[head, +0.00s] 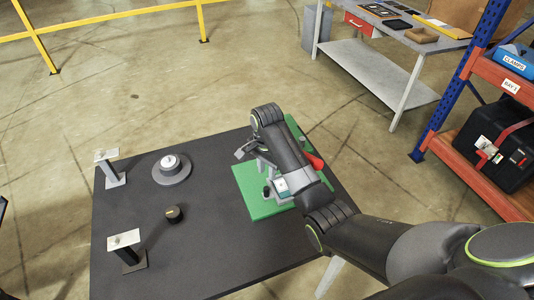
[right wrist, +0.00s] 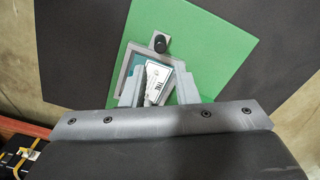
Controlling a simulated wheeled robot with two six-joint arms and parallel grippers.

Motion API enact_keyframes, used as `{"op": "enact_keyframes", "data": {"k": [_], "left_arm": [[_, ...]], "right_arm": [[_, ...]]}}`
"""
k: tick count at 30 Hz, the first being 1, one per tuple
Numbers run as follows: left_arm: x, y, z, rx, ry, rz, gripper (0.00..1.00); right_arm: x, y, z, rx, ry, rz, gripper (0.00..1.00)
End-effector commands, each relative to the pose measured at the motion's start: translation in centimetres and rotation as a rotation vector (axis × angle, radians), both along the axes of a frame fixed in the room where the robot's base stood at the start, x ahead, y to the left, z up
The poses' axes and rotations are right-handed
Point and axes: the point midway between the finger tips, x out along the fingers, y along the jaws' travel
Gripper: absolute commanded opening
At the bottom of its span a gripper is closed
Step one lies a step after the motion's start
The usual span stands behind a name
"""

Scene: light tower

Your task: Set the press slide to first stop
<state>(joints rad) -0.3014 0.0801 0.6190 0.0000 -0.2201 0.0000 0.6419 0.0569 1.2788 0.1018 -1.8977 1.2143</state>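The press stands on a green base plate (head: 258,204) on the dark table; my right arm hides much of it in the head view. A red part (head: 314,161) shows beyond the arm. A grey piece with a pale label (head: 281,186) shows beside my forearm. In the right wrist view, a black knob (right wrist: 160,43) sits just beyond the fingertips, over a framed label (right wrist: 152,82) on the green plate (right wrist: 215,40). My right gripper (right wrist: 158,72) is open above it, with a gap between the fingers. I cannot tell which part is the slide. My left gripper is not visible.
The dark table (head: 200,245) also carries a round grey base with a white button (head: 171,164), a black knob (head: 173,213) and two posts with pale plates (head: 124,240) (head: 107,156). A workbench (head: 372,70) and a blue-orange rack (head: 470,160) stand behind, right.

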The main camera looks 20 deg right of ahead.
Motion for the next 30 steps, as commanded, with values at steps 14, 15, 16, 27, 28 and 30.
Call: {"op": "enact_keyframes", "data": {"k": [14,15,16,27,28,30], "left_arm": [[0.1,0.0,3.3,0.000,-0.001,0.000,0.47],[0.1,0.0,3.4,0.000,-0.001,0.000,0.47],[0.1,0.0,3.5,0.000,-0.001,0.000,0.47],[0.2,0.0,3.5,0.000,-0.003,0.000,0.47],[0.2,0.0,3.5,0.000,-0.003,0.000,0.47],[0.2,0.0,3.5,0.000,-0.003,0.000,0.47]], "right_arm": [[0.0,-0.1,7.4,0.000,0.001,-0.001,0.27],[0.0,-0.1,7.5,0.000,0.001,-0.001,0.27],[0.0,-0.1,7.5,0.000,0.001,-0.001,0.27],[0.0,-0.1,7.5,0.000,0.001,-0.001,0.27],[0.0,-0.1,7.5,0.000,0.001,-0.001,0.27],[0.0,-0.1,7.5,0.000,0.001,-0.001,0.27]]}}
